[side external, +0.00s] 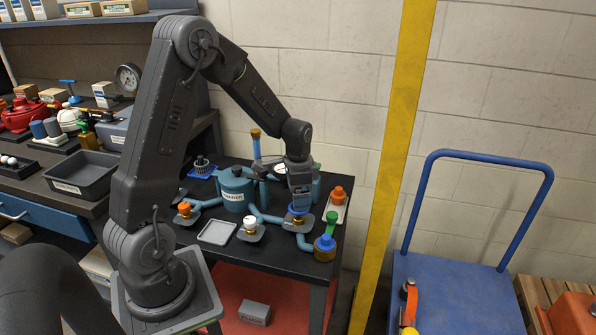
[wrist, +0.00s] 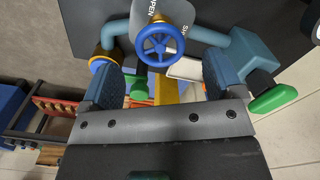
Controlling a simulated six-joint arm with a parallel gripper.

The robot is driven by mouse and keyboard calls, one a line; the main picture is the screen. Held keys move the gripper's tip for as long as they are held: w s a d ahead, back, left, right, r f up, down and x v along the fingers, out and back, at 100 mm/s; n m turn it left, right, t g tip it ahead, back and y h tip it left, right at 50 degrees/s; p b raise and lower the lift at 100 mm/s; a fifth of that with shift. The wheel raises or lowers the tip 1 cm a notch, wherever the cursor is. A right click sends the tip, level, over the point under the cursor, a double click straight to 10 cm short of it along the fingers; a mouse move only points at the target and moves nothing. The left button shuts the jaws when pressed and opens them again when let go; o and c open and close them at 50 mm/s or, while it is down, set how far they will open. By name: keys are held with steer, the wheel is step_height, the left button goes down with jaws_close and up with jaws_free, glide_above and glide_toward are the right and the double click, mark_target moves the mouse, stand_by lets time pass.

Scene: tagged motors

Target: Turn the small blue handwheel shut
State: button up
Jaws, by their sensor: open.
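The small blue handwheel (side external: 297,212) sits on a brass stem on the piping of the black bench, directly below my gripper (side external: 298,204). Gaps show between the wheel and both fingers, and nothing is held. The exact height of the fingertips against the rim is hard to tell.
A blue-capped brass fitting (side external: 325,246) and a green handle (side external: 331,218) stand close at the right. A white handwheel (side external: 250,222) and an orange one (side external: 184,208) are to the left. A teal tank (side external: 236,185) stands behind. A grey tray (side external: 218,232) lies in front.

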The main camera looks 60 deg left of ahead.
step_height(320, 180, up, 9)
steer(key=shift+d, duration=0.1)
stand_by(0.4)
steer(key=s+d+r+n+t, duration=0.2)
steer(key=s+d+r, duration=0.3)
steer(key=s+d, duration=0.3)
steer(key=s+d+r+n+t, duration=0.1)
steer(key=s+d+r+t, duration=0.2)
steer(key=s+d+r, duration=0.2)
steer(key=s+d, duration=0.3)
steer(key=d, duration=0.1)
steer(key=shift+s+d+r+n+t, duration=0.15)
steer(key=shift+d+r+n+t, duration=0.15)
steer(key=shift+n, duration=0.1)
steer(key=shift+a, duration=0.1)
steer(key=shift+c, duration=0.4)
